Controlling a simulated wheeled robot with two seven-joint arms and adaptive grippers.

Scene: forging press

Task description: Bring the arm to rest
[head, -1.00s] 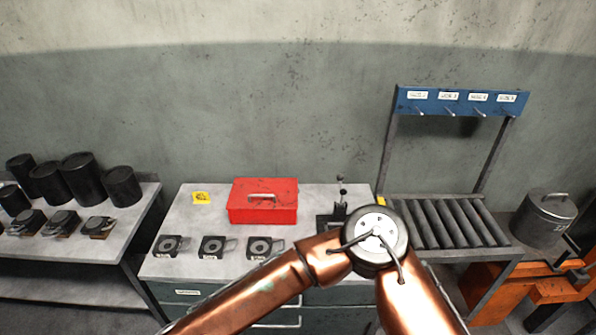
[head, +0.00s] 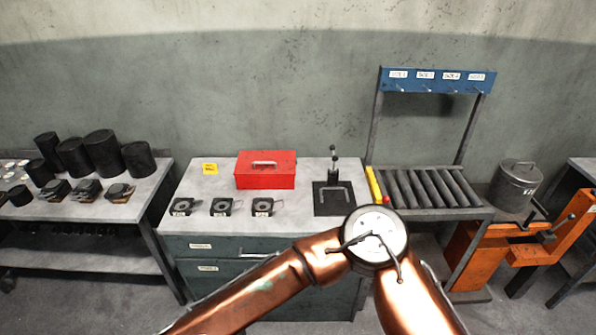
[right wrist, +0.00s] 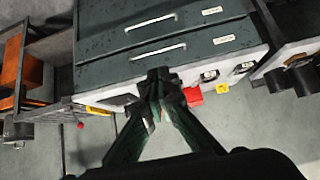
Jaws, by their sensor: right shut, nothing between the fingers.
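My copper arm rises from the bottom edge of the head view and bends at a round white-capped joint, then runs off the lower left. Its hand is outside that view. In the right wrist view my right gripper (right wrist: 160,76) has its dark fingers together with nothing between them. It appears in front of the drawer cabinet (right wrist: 165,40), which looks upside down there. I cannot tell the gap to the cabinet. My left gripper is in neither view.
The cabinet top (head: 225,185) carries a red box (head: 265,175), several small square gauges and a black stand (head: 333,190). A roller rack (head: 425,190) stands right of it, then a lidded pot (head: 515,185) and an orange frame (head: 575,235). A left table (head: 150,195) holds black cylinders.

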